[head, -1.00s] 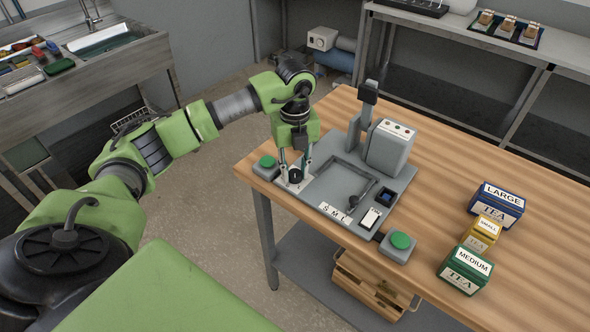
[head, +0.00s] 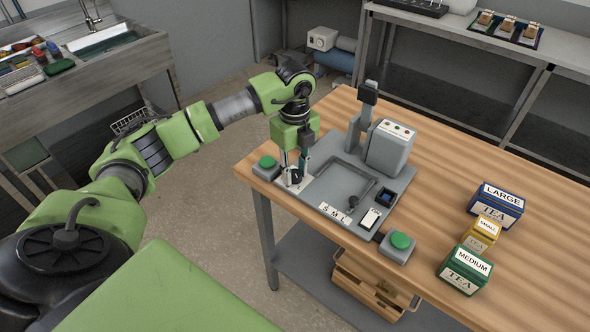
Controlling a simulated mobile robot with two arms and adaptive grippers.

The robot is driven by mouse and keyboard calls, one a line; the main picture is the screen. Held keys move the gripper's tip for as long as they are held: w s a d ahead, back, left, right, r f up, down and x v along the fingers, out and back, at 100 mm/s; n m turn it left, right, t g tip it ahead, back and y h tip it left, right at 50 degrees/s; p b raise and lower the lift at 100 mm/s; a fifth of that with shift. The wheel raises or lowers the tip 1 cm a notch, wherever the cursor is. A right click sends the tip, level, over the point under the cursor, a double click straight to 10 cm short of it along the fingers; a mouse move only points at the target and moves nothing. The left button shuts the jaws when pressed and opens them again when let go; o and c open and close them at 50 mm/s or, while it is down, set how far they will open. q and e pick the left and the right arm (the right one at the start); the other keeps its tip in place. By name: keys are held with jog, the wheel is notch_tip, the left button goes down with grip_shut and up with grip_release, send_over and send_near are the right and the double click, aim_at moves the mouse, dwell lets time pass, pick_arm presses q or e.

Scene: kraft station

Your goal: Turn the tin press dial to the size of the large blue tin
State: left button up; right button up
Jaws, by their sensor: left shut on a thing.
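The grey tin press (head: 330,172) stands on the wooden bench, with an S M L label (head: 335,213) on its front edge. My left gripper (head: 293,170) points down over the press's left corner. It is shut on the small black dial (head: 295,177), whose pointer is partly hidden by the fingers, so I cannot tell its setting. The large blue tin (head: 497,204), marked LARGE, stands upright on the bench at the right, apart from the press. My right gripper is out of view.
A small yellow tin (head: 481,234) and a medium green tin (head: 465,270) stand in front of the blue tin. Green buttons (head: 267,162) and (head: 400,241) flank the press. The bench behind the tins is clear.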

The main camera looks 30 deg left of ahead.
aim_at(295, 173)
pick_arm(q)
jog(key=o, duration=1.1)
jog(key=shift+r, duration=0.3)
notch_tip(295, 173, up, 11)
jog(key=shift+r, duration=0.2)
